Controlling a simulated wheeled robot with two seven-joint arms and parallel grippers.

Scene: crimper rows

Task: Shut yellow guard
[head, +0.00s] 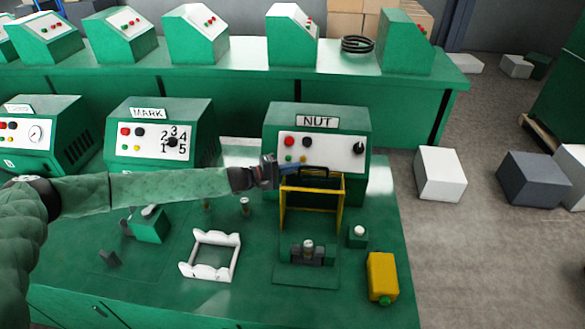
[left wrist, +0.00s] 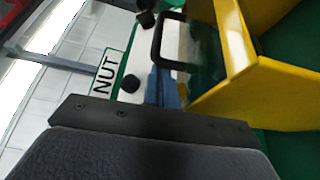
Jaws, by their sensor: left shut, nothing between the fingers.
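The yellow guard (head: 341,205) is a frame standing upright in front of the green machine labelled NUT (head: 318,121), with a grey press fixture (head: 308,252) on the bench before it. A black handle (head: 318,168) is on the guard's top edge. My left gripper (head: 291,168) is shut and empty at this top edge, beside the handle. In the left wrist view the fingers (left wrist: 165,88) point toward the handle (left wrist: 159,42), with the yellow guard (left wrist: 235,45) to their right. I cannot tell whether the fingers touch the handle. My right gripper is not in view.
A white cradle (head: 212,255) lies on the bench left of the fixture. A yellow box (head: 382,277) stands at the right, and a small button box (head: 357,236) beside the fixture. The MARK machine (head: 160,135) stands to the left, beyond my left arm.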

